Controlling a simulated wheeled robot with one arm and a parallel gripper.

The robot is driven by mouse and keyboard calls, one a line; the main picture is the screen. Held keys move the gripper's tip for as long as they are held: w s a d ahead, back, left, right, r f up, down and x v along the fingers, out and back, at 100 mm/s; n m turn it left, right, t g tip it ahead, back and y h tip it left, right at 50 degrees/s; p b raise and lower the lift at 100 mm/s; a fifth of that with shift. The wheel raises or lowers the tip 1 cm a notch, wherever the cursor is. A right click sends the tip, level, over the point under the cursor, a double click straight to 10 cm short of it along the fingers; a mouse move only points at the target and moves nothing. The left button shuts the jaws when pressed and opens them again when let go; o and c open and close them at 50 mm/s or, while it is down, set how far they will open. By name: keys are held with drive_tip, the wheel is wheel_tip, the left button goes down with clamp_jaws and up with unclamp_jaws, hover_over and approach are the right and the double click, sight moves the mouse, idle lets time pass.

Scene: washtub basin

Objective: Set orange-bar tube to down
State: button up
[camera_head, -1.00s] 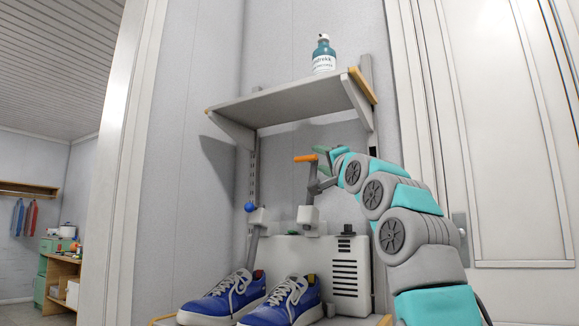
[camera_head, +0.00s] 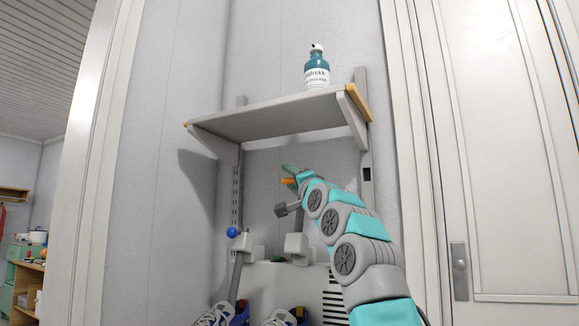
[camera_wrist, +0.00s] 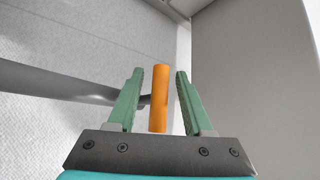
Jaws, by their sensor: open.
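The orange bar (camera_head: 288,181) tops the orange-bar tube, which stands up from a white block (camera_head: 297,246) on the boot dryer. My arm and the gripper hide much of the tube in the head view. My gripper (camera_wrist: 160,71) is open at the bar. In the wrist view the orange bar (camera_wrist: 159,98) shows upright between the two green fingers, with a gap on each side. Neither finger visibly touches it. In the head view, the green fingers show beside and above the bar.
A second tube with a blue ball (camera_head: 232,232) stands to the left. Blue shoes (camera_head: 276,316) sit in front of the white unit (camera_head: 262,285). A shelf (camera_head: 280,116) with a teal bottle (camera_head: 316,70) hangs above my gripper. A door (camera_head: 490,150) is at right.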

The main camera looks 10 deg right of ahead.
drive_tip(key=shift+w+a+r, duration=0.1)
drive_tip(key=shift+w+r, duration=0.05)
drive_tip(key=shift+w, duration=0.25)
drive_tip(key=shift+c, duration=0.2)
drive_tip(key=c, duration=0.8)
clamp_jaws()
drive_tip(key=shift+r, duration=0.15)
